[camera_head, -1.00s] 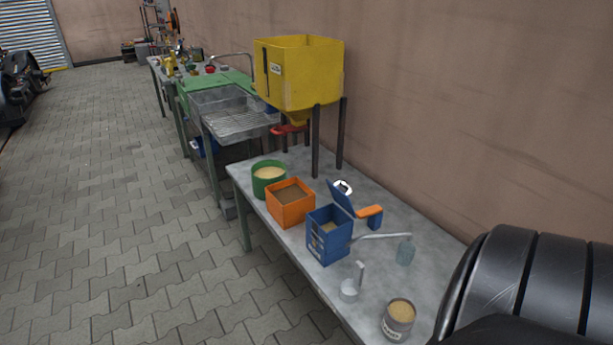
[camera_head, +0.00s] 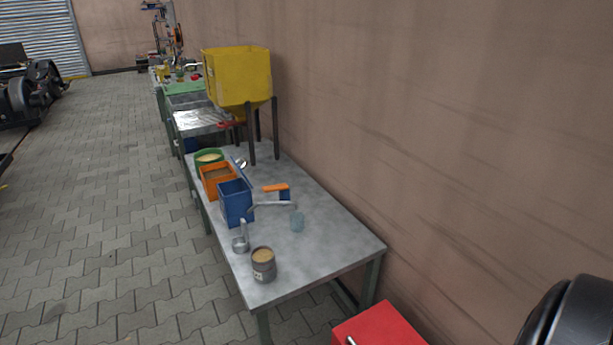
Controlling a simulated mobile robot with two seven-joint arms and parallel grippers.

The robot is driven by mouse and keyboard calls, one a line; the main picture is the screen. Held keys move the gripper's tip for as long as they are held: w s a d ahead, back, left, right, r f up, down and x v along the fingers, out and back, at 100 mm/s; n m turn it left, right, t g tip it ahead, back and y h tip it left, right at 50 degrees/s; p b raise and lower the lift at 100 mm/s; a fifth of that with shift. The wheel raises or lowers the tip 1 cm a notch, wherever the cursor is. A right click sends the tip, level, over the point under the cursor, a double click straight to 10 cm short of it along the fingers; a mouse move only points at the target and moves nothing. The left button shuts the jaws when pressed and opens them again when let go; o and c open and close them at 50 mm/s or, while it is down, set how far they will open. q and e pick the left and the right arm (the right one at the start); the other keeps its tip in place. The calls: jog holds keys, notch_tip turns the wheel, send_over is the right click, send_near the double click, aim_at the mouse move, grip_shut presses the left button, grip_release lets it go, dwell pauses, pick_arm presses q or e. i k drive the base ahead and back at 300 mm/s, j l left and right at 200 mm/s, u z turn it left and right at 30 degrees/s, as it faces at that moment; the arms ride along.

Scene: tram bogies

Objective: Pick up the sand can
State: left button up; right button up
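A small grey can (camera_head: 264,272) filled with sand-coloured material stands upright at the near end of a grey metal table (camera_head: 325,250). A pale label shows on its side. A blue square container (camera_head: 234,207), an orange box (camera_head: 216,184) and a green round tub (camera_head: 207,169) stand in a row behind it along the left edge. The tub and the orange box also hold sandy or brown material. Neither of my grippers is in view. Nothing visible touches the grey can from above.
A yellow hopper (camera_head: 237,80) stands on legs at the back. A red cabinet (camera_head: 380,328) is at the near right. Paved floor (camera_head: 110,230) is open at left.

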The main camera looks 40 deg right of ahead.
aim_at(263, 257)
jog(key=k+l, duration=0.2)
jog(key=l, duration=0.15)
jog(key=k+l+z, duration=0.15)
jog(key=k+l, duration=0.3)
jog(key=l, duration=0.3)
jog(key=k+l+z, duration=0.15)
jog(key=l, duration=0.2)
